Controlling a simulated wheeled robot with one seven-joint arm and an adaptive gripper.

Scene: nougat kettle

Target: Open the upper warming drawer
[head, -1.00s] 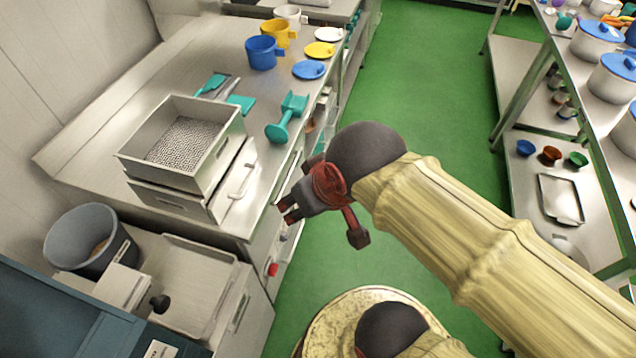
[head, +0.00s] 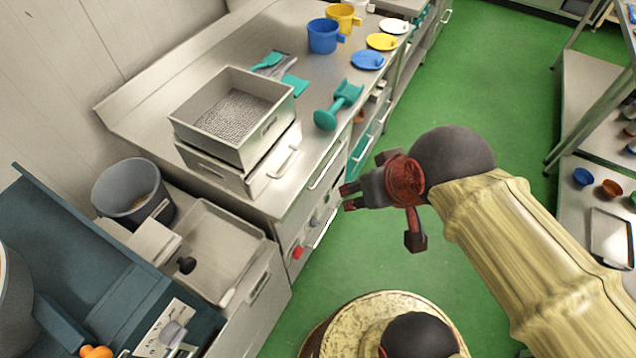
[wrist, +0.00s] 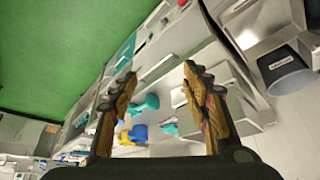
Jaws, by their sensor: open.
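My gripper (head: 347,195) is open and empty, in front of the steel counter's face. Its two fingers stand wide apart in the wrist view (wrist: 160,78). The counter front has a drawer with a long bar handle (head: 327,164), beyond the fingertips and apart from them. Below it is a panel with a red knob (head: 297,252) and further knobs, and another bar handle (head: 325,231). A steel two-tier unit (head: 238,108) stands on the counter, with pebble-like contents in its top tray and a handle (head: 283,161) on its lower tier. No label shows which drawer is the upper warming drawer.
A teal tool (head: 338,106), a blue mug (head: 323,36) and plates lie on the countertop. A grey bucket (head: 133,190) and a shallow tray (head: 215,245) are at the left. Green floor (head: 480,130) is free right of the counter; a shelf rack (head: 590,110) stands beyond.

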